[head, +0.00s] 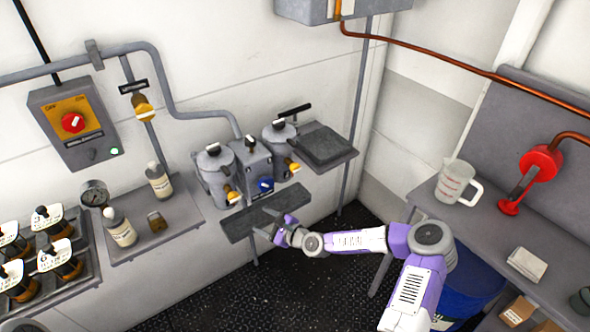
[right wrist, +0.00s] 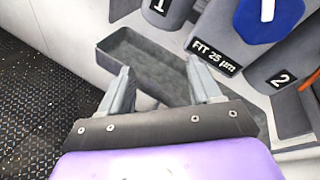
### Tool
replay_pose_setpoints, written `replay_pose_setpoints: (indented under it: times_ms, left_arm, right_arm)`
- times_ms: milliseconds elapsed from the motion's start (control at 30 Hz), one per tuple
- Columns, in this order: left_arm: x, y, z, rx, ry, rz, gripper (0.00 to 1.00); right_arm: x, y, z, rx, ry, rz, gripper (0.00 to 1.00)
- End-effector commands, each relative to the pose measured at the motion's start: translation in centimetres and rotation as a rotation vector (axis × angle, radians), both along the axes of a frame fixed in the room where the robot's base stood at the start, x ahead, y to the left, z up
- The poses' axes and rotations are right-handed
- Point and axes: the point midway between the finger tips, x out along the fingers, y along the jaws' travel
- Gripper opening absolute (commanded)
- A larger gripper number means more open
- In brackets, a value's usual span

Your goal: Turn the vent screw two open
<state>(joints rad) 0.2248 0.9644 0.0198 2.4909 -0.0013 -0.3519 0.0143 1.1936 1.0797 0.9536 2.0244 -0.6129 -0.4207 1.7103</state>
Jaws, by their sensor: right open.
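The duplex filter on the wall has a left pot (head: 213,172) and a right pot (head: 277,137); the wrist view shows the number 2 (right wrist: 282,79) on the right one. A small pale piece (head: 279,123) and a black bar handle (head: 294,110) show at the right pot's top. I cannot tell for sure which is vent screw two. My right gripper (head: 275,226) is open and empty, at the drip tray (head: 240,226) below the pots. It also shows in the right wrist view (right wrist: 160,85), fingers apart over the tray. My left gripper is out of view.
A blue knob (head: 266,185) sits between the pots, with yellow handles (head: 233,197) low on them. A grey shelf (head: 325,146) is right of the pots. A bench with a jug (head: 455,183) and red valve (head: 540,163) stands at right. A bottle shelf (head: 185,212) is at left.

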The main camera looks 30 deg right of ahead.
Motion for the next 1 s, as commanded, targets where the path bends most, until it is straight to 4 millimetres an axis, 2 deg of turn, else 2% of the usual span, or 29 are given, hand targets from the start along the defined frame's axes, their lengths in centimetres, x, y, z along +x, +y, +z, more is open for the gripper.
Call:
replay_pose_setpoints:
  times_ms: [33, 100, 200, 300, 433, 800, 1000]
  left_arm:
    - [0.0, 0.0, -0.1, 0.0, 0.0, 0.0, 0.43]
    - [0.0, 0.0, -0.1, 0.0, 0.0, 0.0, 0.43]
    - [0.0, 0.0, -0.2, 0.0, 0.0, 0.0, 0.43]
    - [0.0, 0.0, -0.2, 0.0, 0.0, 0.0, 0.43]
    - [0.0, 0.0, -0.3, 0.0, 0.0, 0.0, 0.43]
    - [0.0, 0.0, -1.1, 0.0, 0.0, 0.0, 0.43]
    - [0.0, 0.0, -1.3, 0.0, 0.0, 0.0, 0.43]
  right_arm:
    - [0.8, -3.7, 1.6, 0.078, -0.027, -0.09, 0.63]
    - [1.3, -7.7, 3.9, 0.182, -0.067, -0.183, 0.63]
    - [1.4, -12.5, 6.5, 0.293, -0.118, -0.28, 0.63]
    - [1.2, -15.4, 8.3, 0.364, -0.154, -0.335, 0.63]
    - [1.4, -16.8, 9.2, 0.402, -0.173, -0.359, 0.63]
    - [6.5, -16.3, 9.1, 0.404, -0.174, -0.358, 0.63]
    - [8.2, -16.2, 9.1, 0.404, -0.172, -0.359, 0.63]
